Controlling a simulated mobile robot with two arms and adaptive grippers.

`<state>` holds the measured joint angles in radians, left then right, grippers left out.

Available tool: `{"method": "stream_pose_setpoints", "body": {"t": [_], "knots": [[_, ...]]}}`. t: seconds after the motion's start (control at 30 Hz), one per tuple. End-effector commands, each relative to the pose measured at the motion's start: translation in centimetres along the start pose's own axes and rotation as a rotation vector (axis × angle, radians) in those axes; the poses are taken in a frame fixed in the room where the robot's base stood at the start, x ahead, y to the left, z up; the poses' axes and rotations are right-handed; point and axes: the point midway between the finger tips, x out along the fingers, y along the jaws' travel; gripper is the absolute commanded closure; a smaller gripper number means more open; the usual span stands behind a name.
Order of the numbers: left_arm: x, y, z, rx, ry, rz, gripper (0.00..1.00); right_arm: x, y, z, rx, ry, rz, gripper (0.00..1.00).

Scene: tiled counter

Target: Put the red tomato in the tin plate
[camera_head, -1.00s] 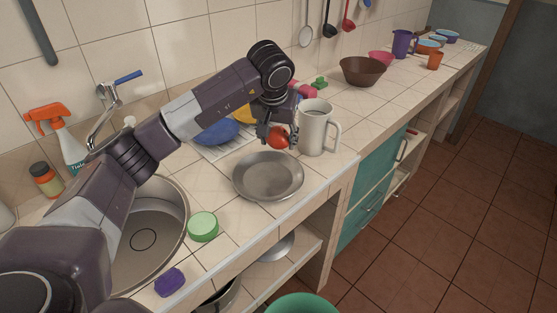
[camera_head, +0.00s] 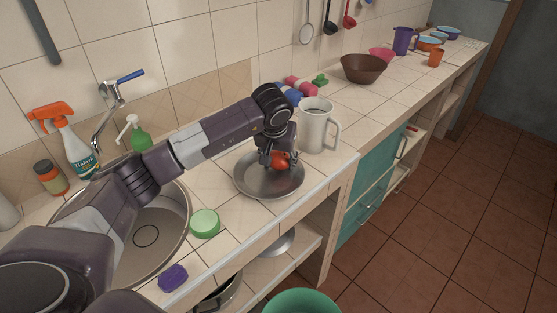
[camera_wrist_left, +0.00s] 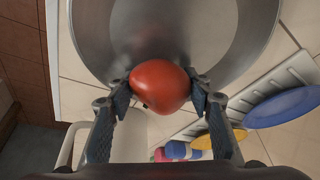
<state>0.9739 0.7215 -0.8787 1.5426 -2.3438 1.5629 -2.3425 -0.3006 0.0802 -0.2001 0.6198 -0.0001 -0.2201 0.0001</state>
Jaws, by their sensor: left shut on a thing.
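The red tomato (camera_head: 280,160) is held between the fingers of my left gripper (camera_head: 272,160), over the tin plate. The left wrist view shows the tomato (camera_wrist_left: 160,85) with a fingertip on each side of it. The tin plate (camera_head: 257,187) is a round grey metal dish on the tiled counter, near the front edge. In the left wrist view the plate (camera_wrist_left: 245,45) lies behind the tomato. Whether the tomato touches the plate I cannot tell. My right gripper is not in view.
A white mug (camera_head: 318,128) stands close behind the plate, to the right. A green round sponge-like item (camera_head: 205,222) and the sink (camera_head: 150,240) are to the left. A brown bowl (camera_head: 363,68) stands farther along the counter. Blue and yellow dishes show in the left wrist view (camera_wrist_left: 283,106).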

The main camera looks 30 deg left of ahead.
Motion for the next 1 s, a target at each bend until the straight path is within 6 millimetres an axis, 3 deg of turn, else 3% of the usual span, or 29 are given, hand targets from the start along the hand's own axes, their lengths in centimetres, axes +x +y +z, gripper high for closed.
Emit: {"method": "stream_pose_setpoints", "body": {"t": [0.37, 0.4, 0.57, 1.0], "knots": [[1.3, 0.0, 0.8, 0.003, -0.01, -0.004, 0.82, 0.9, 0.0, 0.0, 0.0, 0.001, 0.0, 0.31], [1.4, 0.0, 0.9, 0.004, -0.013, -0.005, 0.53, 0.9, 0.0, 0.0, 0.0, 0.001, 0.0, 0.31], [1.5, 0.0, 1.1, 0.005, -0.017, -0.006, 0.36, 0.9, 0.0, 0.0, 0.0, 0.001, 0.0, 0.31], [0.6, 0.0, 0.7, 0.003, -0.016, -0.004, 0.36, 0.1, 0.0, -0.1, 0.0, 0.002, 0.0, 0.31]]}}
